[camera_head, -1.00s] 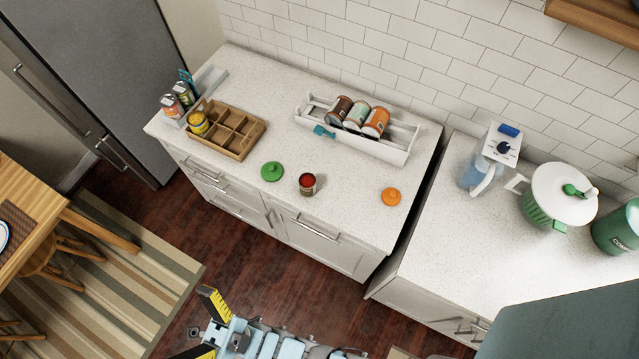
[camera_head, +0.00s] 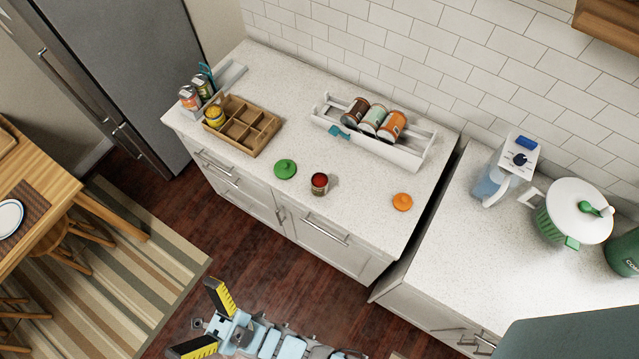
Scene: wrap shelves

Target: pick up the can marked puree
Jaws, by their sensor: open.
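Several cans are in view, but their labels are too small to read, so I cannot tell which is marked puree. A small can with a red top (camera_head: 319,183) stands upright alone near the counter's front edge. A brown can (camera_head: 355,113), a pale green and white can (camera_head: 374,119) and an orange can (camera_head: 392,126) lie tilted side by side in a white rack (camera_head: 415,157). A yellow can (camera_head: 214,116) stands in a wooden divided tray (camera_head: 262,140). My gripper (camera_head: 205,320) is open and empty, low in front of the counter, apart from every can.
Two more cans (camera_head: 190,97) stand in a grey holder at the counter's left end. A green lid (camera_head: 285,169) and an orange lid (camera_head: 402,202) lie on the counter (camera_head: 350,222). A blender-like appliance (camera_head: 505,172) and a green-white pot (camera_head: 575,212) stand right, beyond a gap.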

